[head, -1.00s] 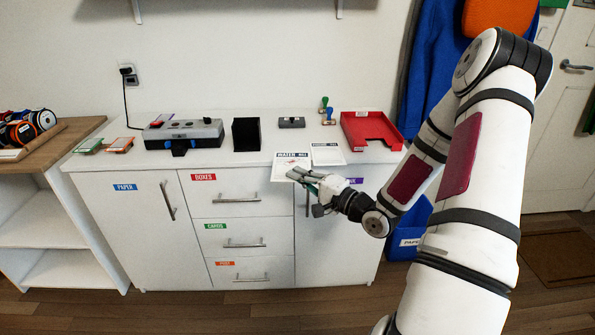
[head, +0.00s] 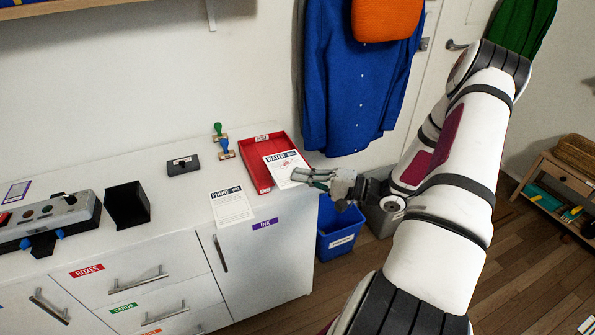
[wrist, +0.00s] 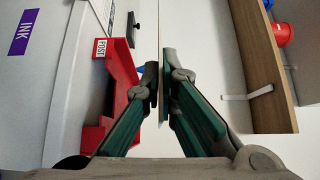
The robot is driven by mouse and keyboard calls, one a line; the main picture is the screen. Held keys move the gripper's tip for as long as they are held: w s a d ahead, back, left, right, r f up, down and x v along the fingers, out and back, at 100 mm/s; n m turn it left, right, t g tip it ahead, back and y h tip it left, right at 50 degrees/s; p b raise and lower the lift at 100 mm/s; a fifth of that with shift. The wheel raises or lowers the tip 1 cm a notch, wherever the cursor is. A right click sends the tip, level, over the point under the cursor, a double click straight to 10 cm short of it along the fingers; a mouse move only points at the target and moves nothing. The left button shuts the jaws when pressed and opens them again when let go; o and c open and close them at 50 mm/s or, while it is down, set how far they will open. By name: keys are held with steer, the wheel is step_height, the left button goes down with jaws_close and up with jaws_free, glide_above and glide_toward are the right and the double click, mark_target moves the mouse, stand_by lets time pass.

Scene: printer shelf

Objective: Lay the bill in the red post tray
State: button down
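The water bill (head: 286,166), a white sheet headed "WATER BILL", is pinched at its right front side by my gripper (head: 304,178). In the head view it overlaps the right part of the red post tray (head: 250,172); whether it touches the tray floor I cannot tell. In the wrist view the bill is a thin edge between the green-padded fingers of my gripper (wrist: 161,88). There, the tray (wrist: 122,85) with its "POST" label is just left of the fingers.
A phone bill (head: 231,205) lies on the white cabinet top, left of the tray. Two stamps (head: 222,143), a dark stamp pad (head: 183,165) and a black box (head: 127,204) stand further left. A blue bin (head: 340,228) is on the floor beside the cabinet.

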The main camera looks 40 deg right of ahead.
mark_target(289, 156)
steer(key=shift+w+d+b, duration=0.4)
steer(key=shift+w+b, duration=0.1)
steer(key=shift+w, duration=0.35)
steer(key=shift+m+g+h, duration=0.3)
steer(key=shift+m+g, duration=0.1)
steer(key=shift+m, duration=0.2)
steer(key=shift+w+d+r+b, duration=0.1)
steer(key=shift+w+d+b, duration=0.25)
steer(key=shift+w+b, duration=0.7)
steer(key=shift+w+d+r+b, duration=0.1)
steer(key=shift+w+d+b, duration=0.35)
steer(key=shift+w, duration=1.15)
steer(key=shift+w+d+r+b, duration=0.1)
steer(key=shift+w+d+b, duration=0.15)
steer(key=shift+w+b, duration=0.85)
steer(key=shift+m+g, duration=0.5)
steer(key=shift+w+d+f, duration=0.1)
steer(key=shift+w+f, duration=0.3)
steer(key=shift+f, duration=0.35)
steer(key=shift+w+d+f, duration=0.1)
steer(key=shift+w+f, duration=0.35)
steer(key=shift+f, duration=0.35)
steer(key=shift+w+d+f, duration=0.1)
steer(key=shift+w+f, duration=0.3)
steer(key=shift+f, duration=0.35)
steer(key=c, duration=1.7)
jaws_free()
steer(key=shift+p+v, duration=2.35)
steer(key=shift+v, duration=1.65)
